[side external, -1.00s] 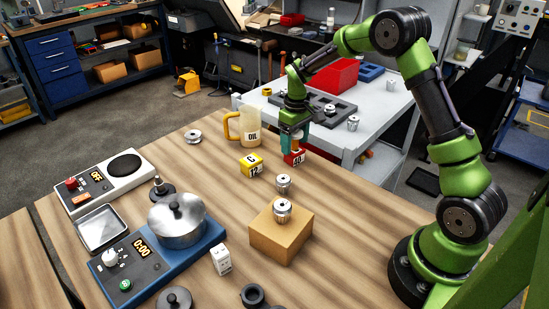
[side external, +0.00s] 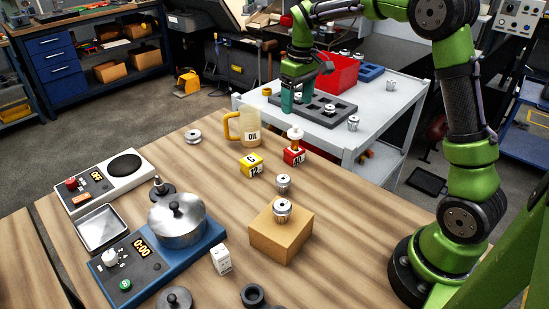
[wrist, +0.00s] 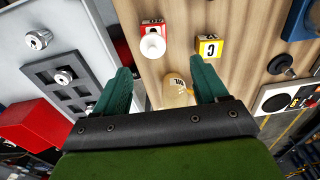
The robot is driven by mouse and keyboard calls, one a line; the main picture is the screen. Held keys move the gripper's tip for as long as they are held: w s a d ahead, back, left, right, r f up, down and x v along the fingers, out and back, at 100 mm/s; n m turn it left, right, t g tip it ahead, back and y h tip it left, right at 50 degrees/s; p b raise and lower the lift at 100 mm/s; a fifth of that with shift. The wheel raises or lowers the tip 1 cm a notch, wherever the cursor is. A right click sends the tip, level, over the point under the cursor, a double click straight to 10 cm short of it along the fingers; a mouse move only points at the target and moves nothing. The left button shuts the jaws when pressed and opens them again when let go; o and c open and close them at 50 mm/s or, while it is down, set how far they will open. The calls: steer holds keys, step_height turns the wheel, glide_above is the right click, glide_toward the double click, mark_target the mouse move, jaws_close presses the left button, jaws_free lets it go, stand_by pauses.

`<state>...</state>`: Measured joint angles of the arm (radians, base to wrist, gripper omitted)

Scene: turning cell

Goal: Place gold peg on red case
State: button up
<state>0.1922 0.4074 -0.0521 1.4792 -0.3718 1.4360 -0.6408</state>
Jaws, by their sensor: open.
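The red case (side external: 293,157), a small box with a white label, stands on the wooden table. The gold peg (side external: 295,143), with a pale round top, stands upright on it. In the wrist view the pale top of the peg (wrist: 153,45) covers part of the red case (wrist: 150,26). My gripper (side external: 299,98) is open and empty, above and apart from the peg, near the grey cart. In the wrist view its teal fingers (wrist: 163,78) are spread apart with nothing held between them.
A yellow case (side external: 252,166) and an oil mug (side external: 246,127) stand close to the red case. A tan block (side external: 281,238) with a metal part on top is nearer the front. The grey cart (side external: 375,118) carries a dark slotted tray (side external: 333,112) and a red bin (side external: 338,72).

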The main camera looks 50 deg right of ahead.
steer(key=s+a+r+m+t+y, duration=0.1)
steer(key=s+a+r+m+t, duration=0.15)
steer(key=s+a+r, duration=0.7)
steer(key=s+a+f+t, duration=0.2)
steer(key=s, duration=0.4)
steer(key=s+a+f+m+t+y, duration=0.1)
steer(key=s+a+f+t, duration=0.1)
steer(key=s, duration=0.3)
steer(key=shift+s, duration=0.4)
